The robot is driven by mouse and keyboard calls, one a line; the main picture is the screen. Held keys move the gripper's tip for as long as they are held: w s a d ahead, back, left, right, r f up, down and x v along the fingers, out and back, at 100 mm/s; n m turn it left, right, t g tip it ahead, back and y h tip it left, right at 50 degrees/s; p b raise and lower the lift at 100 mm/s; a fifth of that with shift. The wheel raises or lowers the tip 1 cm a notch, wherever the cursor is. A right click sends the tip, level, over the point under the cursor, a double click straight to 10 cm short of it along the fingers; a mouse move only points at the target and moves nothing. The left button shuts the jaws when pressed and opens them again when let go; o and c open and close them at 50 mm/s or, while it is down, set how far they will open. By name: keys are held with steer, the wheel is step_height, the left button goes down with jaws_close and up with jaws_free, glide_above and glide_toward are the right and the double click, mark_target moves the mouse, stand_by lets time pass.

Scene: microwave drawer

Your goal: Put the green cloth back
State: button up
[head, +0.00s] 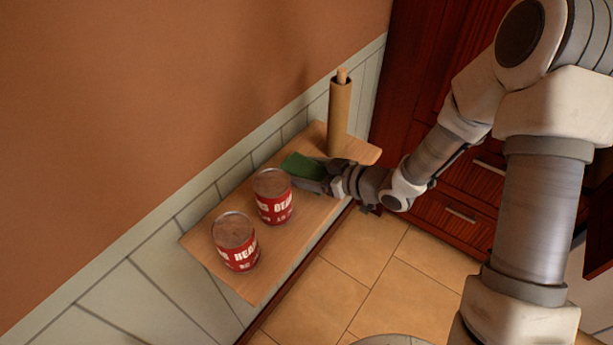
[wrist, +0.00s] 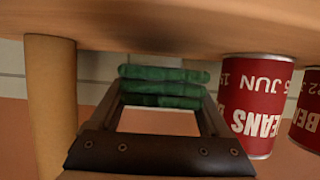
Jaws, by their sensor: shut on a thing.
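My gripper (head: 318,180) reaches in from the right, low over the shelf, and is shut on the cloth. In the wrist view, which is upside down, the layered cloth (wrist: 165,73) lies across the fingertips of my gripper (wrist: 160,100), close to the shelf surface (wrist: 180,25). I cannot tell whether the cloth touches the shelf.
Two red bean cans, a nearer one (head: 236,242) and a farther one (head: 273,197), stand left of the cloth. A brown roll on a holder (head: 339,115) stands behind it. The wall (head: 150,150) borders the shelf. Red-brown drawers (head: 455,215) stand to the right.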

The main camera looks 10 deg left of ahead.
steer(key=shift+f, duration=0.95)
steer(key=shift+f+b, duration=0.2)
steer(key=shift+b, duration=0.1)
steer(key=o, duration=1.5)
steer(key=shift+r, duration=0.1)
